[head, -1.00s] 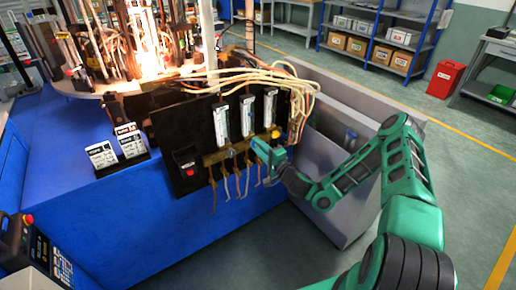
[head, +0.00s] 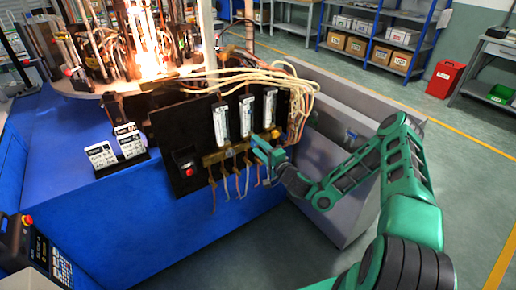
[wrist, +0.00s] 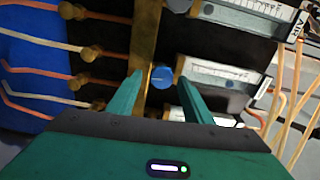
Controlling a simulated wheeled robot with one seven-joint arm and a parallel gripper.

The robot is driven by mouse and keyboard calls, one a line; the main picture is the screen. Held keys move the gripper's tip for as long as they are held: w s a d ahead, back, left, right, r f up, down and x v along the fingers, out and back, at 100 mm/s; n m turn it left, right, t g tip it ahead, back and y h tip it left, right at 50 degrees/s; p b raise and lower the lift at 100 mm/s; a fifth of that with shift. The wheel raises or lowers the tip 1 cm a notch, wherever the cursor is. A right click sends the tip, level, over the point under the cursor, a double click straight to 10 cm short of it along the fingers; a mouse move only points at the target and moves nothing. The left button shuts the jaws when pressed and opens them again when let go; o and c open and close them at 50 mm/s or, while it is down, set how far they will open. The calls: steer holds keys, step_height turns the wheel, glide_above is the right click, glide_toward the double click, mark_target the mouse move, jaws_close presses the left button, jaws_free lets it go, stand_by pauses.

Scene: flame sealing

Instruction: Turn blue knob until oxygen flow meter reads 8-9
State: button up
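The blue knob (wrist: 161,77) sits on a brass bar (wrist: 147,35) in the wrist view, in line with the middle flow meter (wrist: 218,73). My gripper (wrist: 159,78) is open, with its two green fingertips on either side of the knob. A gap shows on the left; contact on the right is unclear. In the head view my gripper (head: 262,150) is at the lower right of the black panel (head: 195,145), hiding the knob. Three upright flow meters (head: 246,116) stand on the panel. Their readings are too small to make out.
Copper tubes (head: 213,190) hang below the brass bar, and pale hoses (head: 255,78) run behind the panel. A bright flame (head: 150,50) burns on the round table at the upper left. A grey bin (head: 335,205) stands close to my arm on the right.

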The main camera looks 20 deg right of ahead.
steer(key=v, duration=1)
steer(key=shift+s, duration=0.3)
steer(key=shift+d, duration=0.1)
steer(key=w+a+m, duration=0.1)
steer(key=w+m, duration=0.2)
steer(key=m, duration=0.3)
steer(key=w+a+m, duration=0.1)
steer(key=w+m, duration=0.2)
steer(key=m, duration=0.3)
steer(key=w+a+m, duration=0.1)
steer(key=w+m, duration=0.3)
steer(key=m, duration=0.2)
steer(key=shift+a, duration=0.35)
steer(key=c, duration=1.1)
